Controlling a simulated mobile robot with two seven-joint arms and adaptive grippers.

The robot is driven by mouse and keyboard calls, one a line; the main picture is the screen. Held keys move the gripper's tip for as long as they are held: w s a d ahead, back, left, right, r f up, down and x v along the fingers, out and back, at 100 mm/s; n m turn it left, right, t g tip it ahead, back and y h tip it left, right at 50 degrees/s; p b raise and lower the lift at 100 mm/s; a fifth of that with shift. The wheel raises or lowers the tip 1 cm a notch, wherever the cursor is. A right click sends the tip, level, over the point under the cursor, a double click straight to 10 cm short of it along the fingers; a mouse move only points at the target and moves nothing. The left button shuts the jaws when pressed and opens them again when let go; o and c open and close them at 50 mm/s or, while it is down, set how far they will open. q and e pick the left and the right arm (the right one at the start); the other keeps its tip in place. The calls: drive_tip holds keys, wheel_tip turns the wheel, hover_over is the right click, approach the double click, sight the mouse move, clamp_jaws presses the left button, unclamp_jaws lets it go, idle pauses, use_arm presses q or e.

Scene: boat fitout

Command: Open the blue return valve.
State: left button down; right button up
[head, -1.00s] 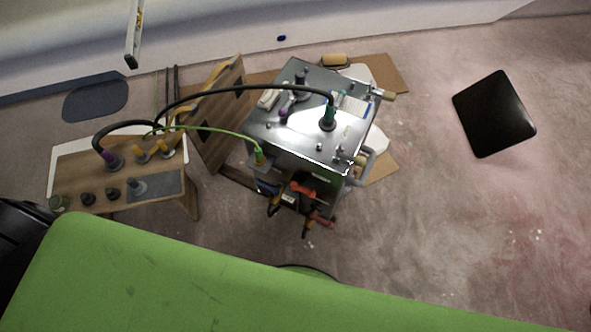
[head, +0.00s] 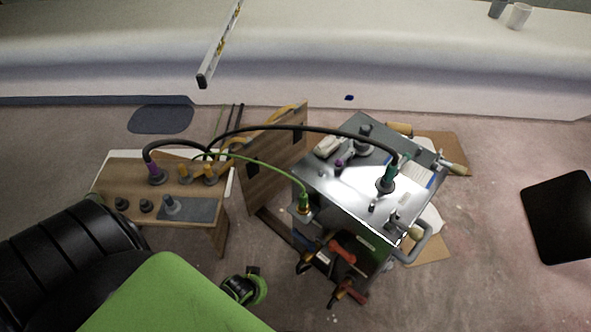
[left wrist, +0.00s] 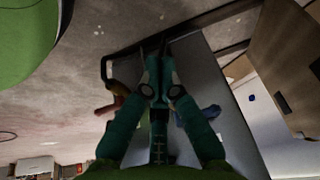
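In the left wrist view, a blue handle (left wrist: 208,112) lies just right of my left gripper (left wrist: 157,66). It is partly hidden behind the right finger, so I cannot tell whether they touch. A red handle (left wrist: 116,100) is on the left side, partly behind the left finger. The teal fingers come together at their tips and look shut, with nothing clearly held. In the head view, the metal-topped cabinet (head: 335,182) has red handles (head: 342,250) low on its front; the blue handle is not clear there. My right gripper is not in view.
A wooden bench (head: 125,172) with connectors stands left of the cabinet. Black hoses and a green hose (head: 255,163) run between them. A wooden panel (head: 275,165) leans beside the cabinet.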

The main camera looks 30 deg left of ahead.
use_arm(q)
drive_tip(key=w+a+r+t+b, duration=0.2)
drive_tip(key=w+b, duration=0.4)
drive_tip(key=w, duration=0.4)
drive_tip(key=n+t+b, duration=0.1)
drive_tip(key=t+b, duration=0.1)
drive_tip(key=b, duration=0.3)
approach(303, 240)
drive_tip(key=w+a+r, duration=0.1)
drive_tip(key=w+a, duration=0.1)
drive_tip(key=a, duration=0.3)
drive_tip(key=shift+w+r, duration=0.2)
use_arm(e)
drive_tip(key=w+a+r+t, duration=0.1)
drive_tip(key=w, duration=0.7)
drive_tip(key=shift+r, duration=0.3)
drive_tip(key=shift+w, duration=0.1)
use_arm(q)
drive_tip(key=b+x, duration=0.4)
drive_tip(key=x, duration=0.5)
drive_tip(key=shift+w+d+f, duration=0.1)
drive_tip(key=shift+w, duration=0.05)
drive_tip(key=shift+w+f, duration=0.25)
drive_tip(key=shift+w, duration=0.05)
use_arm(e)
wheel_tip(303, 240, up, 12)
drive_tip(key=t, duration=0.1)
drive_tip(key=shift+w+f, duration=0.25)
